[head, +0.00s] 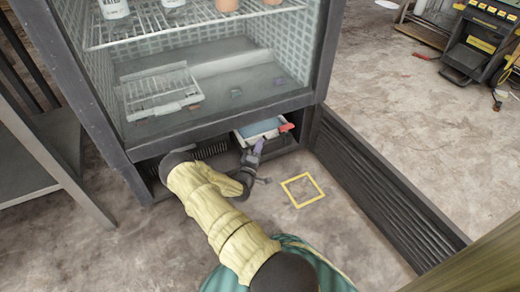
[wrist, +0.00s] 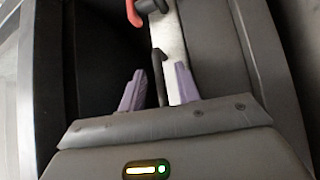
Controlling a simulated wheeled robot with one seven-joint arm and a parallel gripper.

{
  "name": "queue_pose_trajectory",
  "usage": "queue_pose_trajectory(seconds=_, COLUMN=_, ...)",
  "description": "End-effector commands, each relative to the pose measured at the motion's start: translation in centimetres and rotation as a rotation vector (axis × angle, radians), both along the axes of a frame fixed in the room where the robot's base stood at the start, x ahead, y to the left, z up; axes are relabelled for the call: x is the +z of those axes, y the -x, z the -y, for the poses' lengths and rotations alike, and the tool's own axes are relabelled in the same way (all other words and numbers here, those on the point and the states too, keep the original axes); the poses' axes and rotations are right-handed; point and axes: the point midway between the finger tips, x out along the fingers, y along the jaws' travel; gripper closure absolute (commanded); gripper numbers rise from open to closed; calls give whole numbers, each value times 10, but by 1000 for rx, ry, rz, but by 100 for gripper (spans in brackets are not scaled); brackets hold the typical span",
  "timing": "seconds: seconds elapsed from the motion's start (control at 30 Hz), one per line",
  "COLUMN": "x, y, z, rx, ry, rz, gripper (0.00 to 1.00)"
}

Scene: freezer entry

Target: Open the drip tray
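The drip tray (head: 245,131) is a shallow white tray with a pale blue inside, low under the glass-walled freezer cabinet. It sits partly out of the opening in the dark base. Its pale front edge (wrist: 176,45) shows in the wrist view, with a dark hooked piece (wrist: 158,68) beside it. My gripper (head: 257,147) is at the tray's front. In the wrist view its two purple fingers (wrist: 160,88) are apart, with the dark hooked piece between them. I cannot tell whether either finger touches it.
A red piece (head: 287,127) sits at the tray's right corner; it also shows in the wrist view (wrist: 133,12). A dark slatted panel (head: 385,195) stands on the floor at right. A yellow square outline (head: 303,190) marks clear floor. A grey table (head: 45,160) stands at left.

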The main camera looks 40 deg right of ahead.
Motion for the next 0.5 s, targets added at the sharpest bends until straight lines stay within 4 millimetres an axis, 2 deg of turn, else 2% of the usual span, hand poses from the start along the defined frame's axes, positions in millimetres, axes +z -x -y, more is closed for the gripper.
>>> queue_pose_trajectory(seconds=0.17, x=1, y=-8, z=13, rx=0, ry=0, rz=2, gripper=68)
queue_pose_trajectory(seconds=0.43, x=3, y=-8, z=14, rx=1, ry=0, rz=0, gripper=68)
queue_pose_trajectory(seconds=0.5, x=3, y=-8, z=14, rx=1, ry=0, rz=0, gripper=79)
